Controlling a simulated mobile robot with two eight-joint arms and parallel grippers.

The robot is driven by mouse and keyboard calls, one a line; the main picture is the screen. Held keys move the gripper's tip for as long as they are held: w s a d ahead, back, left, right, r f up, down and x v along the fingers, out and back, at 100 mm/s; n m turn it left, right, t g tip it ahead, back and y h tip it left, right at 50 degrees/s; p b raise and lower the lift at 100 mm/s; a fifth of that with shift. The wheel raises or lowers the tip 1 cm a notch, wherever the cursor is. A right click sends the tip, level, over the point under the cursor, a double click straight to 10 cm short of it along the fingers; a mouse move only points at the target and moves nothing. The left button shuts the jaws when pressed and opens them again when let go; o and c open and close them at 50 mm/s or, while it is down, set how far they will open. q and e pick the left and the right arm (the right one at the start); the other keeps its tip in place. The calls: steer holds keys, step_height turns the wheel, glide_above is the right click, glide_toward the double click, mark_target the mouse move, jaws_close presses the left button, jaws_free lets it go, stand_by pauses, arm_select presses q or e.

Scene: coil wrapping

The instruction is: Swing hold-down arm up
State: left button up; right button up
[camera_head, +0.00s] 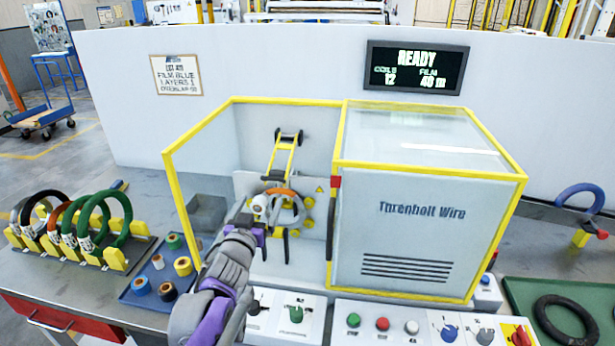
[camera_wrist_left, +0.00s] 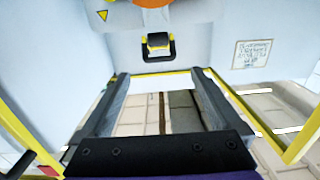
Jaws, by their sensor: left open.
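The hold-down arm (camera_head: 283,157) is a yellow two-bar frame with black ends, slanting up the back wall inside the yellow-framed wrapping machine. An orange coil (camera_head: 284,191) sits below it among yellow rollers, partly hidden by my left gripper. My left gripper (camera_head: 258,226) reaches in through the open front of the machine, in front of and below the arm. In the left wrist view its two dark fingers (camera_wrist_left: 158,80) are spread with nothing between them. A black loop with a yellow block (camera_wrist_left: 158,43) shows on the pale wall beyond the fingertips, with an orange edge above it. My right gripper does not show.
A clear cover (camera_head: 428,135) closes the machine's right half. A control panel (camera_head: 383,324) runs along the front. At left stand a rack of coils (camera_head: 84,246) and a blue tray (camera_head: 139,289) of tape rolls. A green tray (camera_head: 530,290) holds a black coil at right.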

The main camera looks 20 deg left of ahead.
mark_target(272, 178)
arm_select(q)
steer(key=shift+t, duration=0.3)
steer(key=x, duration=1.1)
steer(key=shift+w+d+r+p, duration=0.1)
steer(key=shift+r+p, duration=0.15)
steer(key=shift+p, duration=0.05)
jaws_close()
